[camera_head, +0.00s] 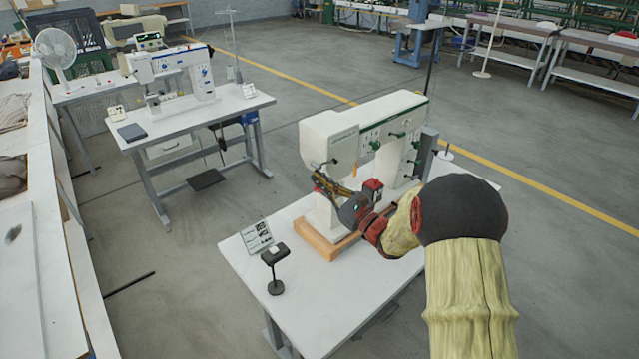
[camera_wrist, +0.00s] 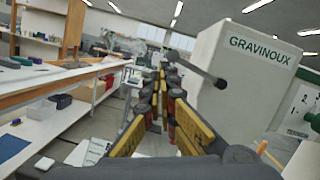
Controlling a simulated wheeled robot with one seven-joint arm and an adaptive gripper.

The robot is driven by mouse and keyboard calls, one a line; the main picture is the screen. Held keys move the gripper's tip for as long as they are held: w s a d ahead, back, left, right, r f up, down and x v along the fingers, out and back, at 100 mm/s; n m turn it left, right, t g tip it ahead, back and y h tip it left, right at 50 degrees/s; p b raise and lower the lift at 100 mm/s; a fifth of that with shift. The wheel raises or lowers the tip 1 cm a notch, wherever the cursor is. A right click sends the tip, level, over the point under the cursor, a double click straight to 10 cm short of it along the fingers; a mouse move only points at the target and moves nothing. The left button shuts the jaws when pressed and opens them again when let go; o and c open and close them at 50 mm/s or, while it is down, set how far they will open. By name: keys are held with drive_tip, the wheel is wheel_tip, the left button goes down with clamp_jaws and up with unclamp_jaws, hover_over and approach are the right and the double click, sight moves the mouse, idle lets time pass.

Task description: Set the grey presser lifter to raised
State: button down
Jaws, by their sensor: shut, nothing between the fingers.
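The white press machine (camera_head: 352,128), lettered GRAVINOUX in the wrist view (camera_wrist: 245,75), stands on a white table. A dark grey lever (camera_wrist: 198,70), which looks like the presser lifter, sticks out from its side, sloping up to the left in the wrist view. In the head view the lever (camera_head: 331,162) is small at the machine's front end. My gripper (camera_head: 318,175) is shut and empty, beside that front end. In the wrist view its fingertips (camera_wrist: 164,66) are close to the lever's outer end; I cannot tell whether they touch. My fingers hide part of the machine's lower front.
A small black stand (camera_head: 274,270) and a printed card (camera_head: 257,237) are near the table's front left. The machine rests on a wooden base (camera_head: 318,240). The white tabletop (camera_head: 315,300) is bare in front. Another machine (camera_head: 172,75) stands on a separate table behind left.

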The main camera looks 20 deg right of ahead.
drive_tip(key=shift+r, duration=0.35)
idle(0.4)
